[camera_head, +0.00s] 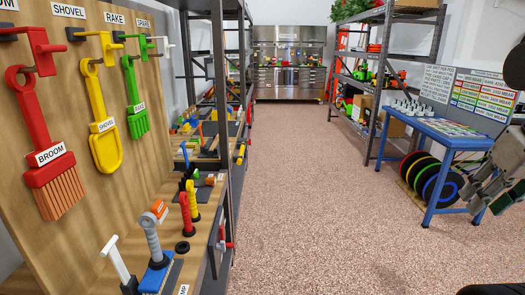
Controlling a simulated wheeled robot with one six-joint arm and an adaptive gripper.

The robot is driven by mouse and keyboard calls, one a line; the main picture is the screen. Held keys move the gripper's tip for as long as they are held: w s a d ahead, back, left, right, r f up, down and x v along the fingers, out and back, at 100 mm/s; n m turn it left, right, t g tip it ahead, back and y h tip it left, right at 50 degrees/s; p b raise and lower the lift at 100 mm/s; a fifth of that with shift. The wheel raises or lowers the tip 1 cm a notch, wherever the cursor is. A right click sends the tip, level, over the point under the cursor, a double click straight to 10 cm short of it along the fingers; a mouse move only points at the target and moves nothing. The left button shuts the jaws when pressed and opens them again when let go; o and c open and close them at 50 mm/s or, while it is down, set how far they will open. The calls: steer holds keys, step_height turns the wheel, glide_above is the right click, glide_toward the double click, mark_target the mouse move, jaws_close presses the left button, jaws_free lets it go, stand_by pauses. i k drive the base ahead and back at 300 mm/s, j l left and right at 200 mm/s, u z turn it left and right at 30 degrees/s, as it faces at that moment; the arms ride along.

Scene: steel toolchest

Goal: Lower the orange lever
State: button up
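A small orange piece (210,180) lies farther back on the same bench. My gripper (490,209) is at the right edge, far from the bench, with its fingers seemingly apart and nothing visible between them.
A pegboard with a red broom (48,150), yellow shovel (104,140) and green rake (137,100) stands at left. A blue table (445,140) with coloured discs beneath is at right. The speckled floor (300,190) between is clear. A steel toolchest (290,80) stands at the back.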

mark_target(199, 127)
steer(key=i+u, duration=0.1)
steer(key=i, duration=0.55)
steer(key=i+l, duration=0.1)
steer(key=i, duration=0.5)
steer(key=i+l+u, duration=0.15)
steer(key=i, duration=0.5)
steer(key=i+l+u, duration=0.1)
steer(key=i+u, duration=0.3)
steer(key=i+l+u, duration=0.2)
steer(key=u, duration=0.15)
steer(key=i+l+u, duration=0.6)
steer(key=u, duration=0.15)
steer(key=i+l+u, duration=0.2)
steer(key=l, duration=0.15)
steer(key=l+u, duration=0.2)
steer(key=i+l+u, duration=0.15)
steer(key=l, duration=0.35)
steer(key=l+u, duration=0.2)
steer(key=l, duration=0.15)
steer(key=i, duration=0.05)
